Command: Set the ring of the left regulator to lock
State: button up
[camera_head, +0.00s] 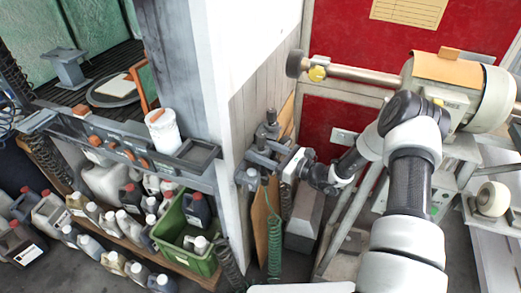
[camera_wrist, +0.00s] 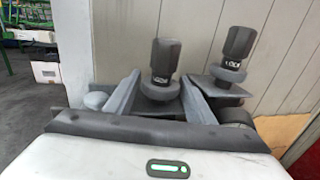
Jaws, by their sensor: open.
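The left regulator (camera_wrist: 165,60) stands upright in the wrist view, with a dark ribbed top, a white marking that looks like LOCK, and a wider grey round part below. My gripper (camera_wrist: 160,92) is open, with one finger on each side of this regulator's lower part; I cannot tell whether they touch it. The right regulator (camera_wrist: 238,48), similar and also marked LOCK, stands beside it, outside the fingers. In the head view, my gripper (camera_head: 268,168) is at the plank wall, close to the dark regulator fittings (camera_head: 267,130). The ring's exact setting is unclear.
A white post (camera_head: 205,70) stands left of the regulators. A green coiled hose (camera_head: 274,235) hangs below them. A green crate (camera_head: 188,235) and several bottles stand at lower left. A machine with a long shaft (camera_head: 350,74) is at upper right.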

aim_at(268, 154)
jog(key=v, duration=0.7)
jog(key=shift+d, duration=0.2)
jog(key=shift+s, duration=0.1)
jog(key=shift+s, duration=0.1)
